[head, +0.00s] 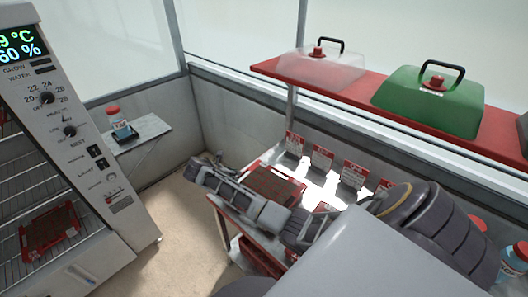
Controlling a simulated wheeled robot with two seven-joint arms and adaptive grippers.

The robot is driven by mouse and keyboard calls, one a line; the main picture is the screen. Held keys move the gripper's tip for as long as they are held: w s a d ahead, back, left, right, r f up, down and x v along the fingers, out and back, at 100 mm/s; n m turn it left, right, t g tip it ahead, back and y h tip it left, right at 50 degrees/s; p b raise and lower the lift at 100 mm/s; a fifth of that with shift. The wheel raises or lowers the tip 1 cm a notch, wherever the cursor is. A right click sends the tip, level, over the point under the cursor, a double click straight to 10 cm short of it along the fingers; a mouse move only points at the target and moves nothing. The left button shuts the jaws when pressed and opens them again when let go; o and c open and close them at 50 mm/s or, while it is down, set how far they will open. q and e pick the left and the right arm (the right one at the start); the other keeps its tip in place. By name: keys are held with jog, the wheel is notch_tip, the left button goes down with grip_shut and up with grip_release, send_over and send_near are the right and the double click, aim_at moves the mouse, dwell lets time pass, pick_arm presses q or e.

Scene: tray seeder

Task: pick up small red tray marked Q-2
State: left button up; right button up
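A small red-rimmed tray with a brown inside (291,174) lies on the bench, partly hidden behind my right arm. Another red tray (72,222) with a dark brown inside sits on a wire shelf in the white cabinet at left. No Q-2 mark is readable on either tray. My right gripper (197,167) reaches across the bench from the right, with its tip end past the bench's left edge. It is in front of the bench tray in the picture; whether it touches it is unclear. Its finger gap does not show clearly. My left gripper is not in view.
The white cabinet (128,212) has an open front. A side shelf (151,130) holds a bottle (120,128). Several red-and-white label cards stand along the bench's back. A red shelf (358,91) above carries a clear cover (320,68) and a green cover (428,97). Floor is clear between cabinet and bench.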

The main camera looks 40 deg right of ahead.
aim_at(241, 176)
jog(key=shift+d+f, duration=0.1)
jog(key=shift+f, duration=0.05)
jog(key=shift+x, duration=2.8)
jog(key=shift+c, duration=0.4)
grip_shut()
jog(key=shift+r, duration=0.25)
